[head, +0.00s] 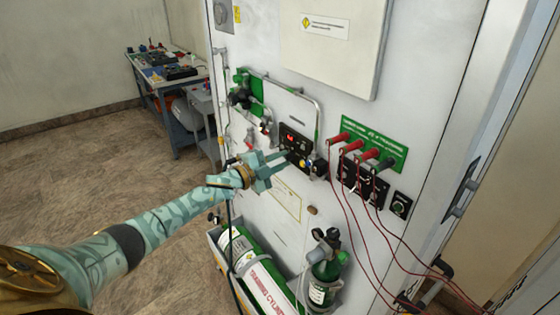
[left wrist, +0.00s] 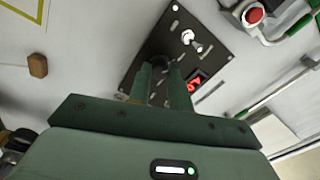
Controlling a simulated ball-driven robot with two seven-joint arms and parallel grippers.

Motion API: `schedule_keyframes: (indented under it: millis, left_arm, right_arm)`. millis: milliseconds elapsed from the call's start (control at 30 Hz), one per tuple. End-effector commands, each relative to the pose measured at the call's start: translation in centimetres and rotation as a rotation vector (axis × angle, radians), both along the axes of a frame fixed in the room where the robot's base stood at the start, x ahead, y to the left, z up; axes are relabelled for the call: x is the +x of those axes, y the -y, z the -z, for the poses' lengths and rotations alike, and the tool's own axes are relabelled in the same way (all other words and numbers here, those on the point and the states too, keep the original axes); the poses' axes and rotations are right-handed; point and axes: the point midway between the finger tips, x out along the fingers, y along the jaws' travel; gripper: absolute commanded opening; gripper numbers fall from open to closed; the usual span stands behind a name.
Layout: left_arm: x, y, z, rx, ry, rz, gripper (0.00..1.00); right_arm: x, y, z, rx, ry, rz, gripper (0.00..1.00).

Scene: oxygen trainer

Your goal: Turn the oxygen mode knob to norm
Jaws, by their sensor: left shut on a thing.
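The oxygen control panel (head: 297,142) is a small black plate on the white wall panel, and it also shows in the left wrist view (left wrist: 215,62). A dark round knob (left wrist: 160,62) sits on the panel between my left fingertips. My left gripper (head: 288,158) reaches the panel from the left and is shut on this knob. The fingers hide part of the knob, and I cannot read its setting or labels. My right gripper is not in view.
Red and black plugs (head: 368,153) with hanging red cables are right of the panel. Green pipework (head: 243,92) lies above left. A brown block (left wrist: 37,65) protrudes from the wall panel. A workbench (head: 170,75) stands behind; the floor at left is clear.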

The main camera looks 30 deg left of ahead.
Motion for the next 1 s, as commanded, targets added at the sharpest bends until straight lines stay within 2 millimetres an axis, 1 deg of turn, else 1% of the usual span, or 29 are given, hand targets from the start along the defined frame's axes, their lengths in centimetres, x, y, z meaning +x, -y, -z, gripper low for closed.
schedule_keyframes:
  millis: [33, 67, 100, 133, 433, 567, 667, 900, 1000]
  left_arm:
    - [0.0, -0.1, 0.1, 0.001, -0.003, -0.002, 0.00]
    - [0.0, -0.1, 0.1, 0.001, -0.003, -0.002, 0.26]
    - [0.0, -0.1, 0.1, 0.001, -0.003, -0.002, 0.37]
    - [0.0, -0.1, 0.1, 0.001, -0.003, -0.002, 0.42]
    - [-0.2, -0.1, 0.1, 0.001, -0.001, -0.001, 0.42]
    - [-1.4, -0.6, 0.2, 0.002, -0.003, -0.001, 0.42]
    - [-3.3, -1.4, 0.3, 0.004, -0.004, 0.000, 0.42]
    - [-9.4, -3.8, 0.7, 0.003, -0.007, 0.000, 0.42]
    - [-11.5, -4.6, 0.8, 0.001, -0.007, 0.000, 0.42]
  right_arm:
    - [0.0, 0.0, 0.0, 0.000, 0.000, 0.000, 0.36]
    - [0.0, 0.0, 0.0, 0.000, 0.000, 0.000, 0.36]
    - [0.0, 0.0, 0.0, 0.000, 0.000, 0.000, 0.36]
    - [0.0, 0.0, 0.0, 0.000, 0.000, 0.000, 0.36]
    - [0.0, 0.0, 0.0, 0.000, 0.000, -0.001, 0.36]
    - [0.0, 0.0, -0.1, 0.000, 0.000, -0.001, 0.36]
    - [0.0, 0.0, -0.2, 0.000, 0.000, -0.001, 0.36]
    - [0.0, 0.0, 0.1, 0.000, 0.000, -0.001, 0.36]
    - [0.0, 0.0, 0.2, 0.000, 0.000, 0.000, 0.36]
